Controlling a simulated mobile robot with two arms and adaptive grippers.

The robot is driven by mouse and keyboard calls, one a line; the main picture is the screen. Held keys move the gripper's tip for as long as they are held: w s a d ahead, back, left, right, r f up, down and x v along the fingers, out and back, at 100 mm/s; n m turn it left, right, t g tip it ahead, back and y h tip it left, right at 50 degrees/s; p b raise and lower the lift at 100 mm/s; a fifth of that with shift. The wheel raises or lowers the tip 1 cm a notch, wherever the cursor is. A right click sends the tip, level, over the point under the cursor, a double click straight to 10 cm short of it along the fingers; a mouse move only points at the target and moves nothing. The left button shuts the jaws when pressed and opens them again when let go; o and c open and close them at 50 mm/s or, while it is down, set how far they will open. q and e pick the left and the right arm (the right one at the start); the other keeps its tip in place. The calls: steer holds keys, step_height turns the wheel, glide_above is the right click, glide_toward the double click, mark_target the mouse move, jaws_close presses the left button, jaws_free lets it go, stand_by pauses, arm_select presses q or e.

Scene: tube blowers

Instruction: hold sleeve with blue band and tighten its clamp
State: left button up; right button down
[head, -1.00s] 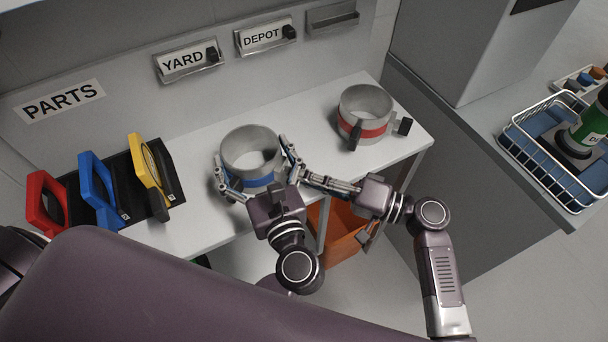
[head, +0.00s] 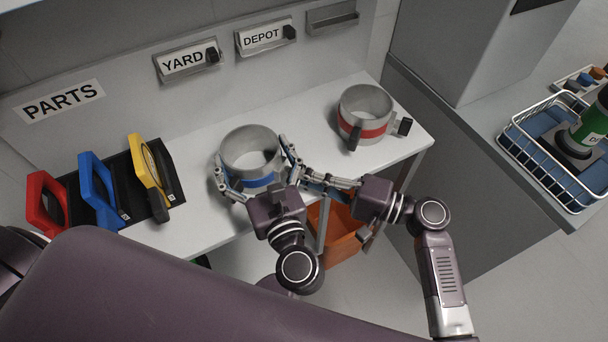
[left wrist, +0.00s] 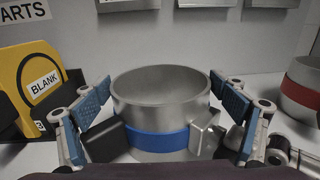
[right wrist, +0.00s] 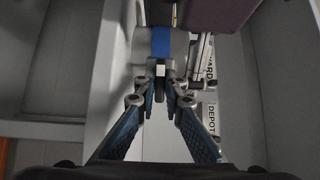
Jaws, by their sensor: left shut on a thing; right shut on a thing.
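The sleeve with the blue band (head: 252,150) is a grey ring standing upright on the white bench. Its blue band (left wrist: 158,139) shows in the left wrist view, with a black block to the left and a metal clamp lug (left wrist: 203,130) to the right. My left gripper (head: 254,168) is shut on the sleeve, one finger on each side. My right gripper (head: 303,178) comes in from the right, low beside the sleeve. In the right wrist view its fingers (right wrist: 162,78) close on a small clamp part just before the blue band (right wrist: 160,42). The contact is partly hidden.
A second sleeve with a red band (head: 366,112) stands to the right on the bench (head: 330,170). Red, blue and yellow tools stand in a black rack (head: 125,180) at left. An orange bin (head: 345,240) is below. A wire basket (head: 560,170) sits on the right counter.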

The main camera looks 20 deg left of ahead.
steer(key=c, duration=2)
jaws_free()
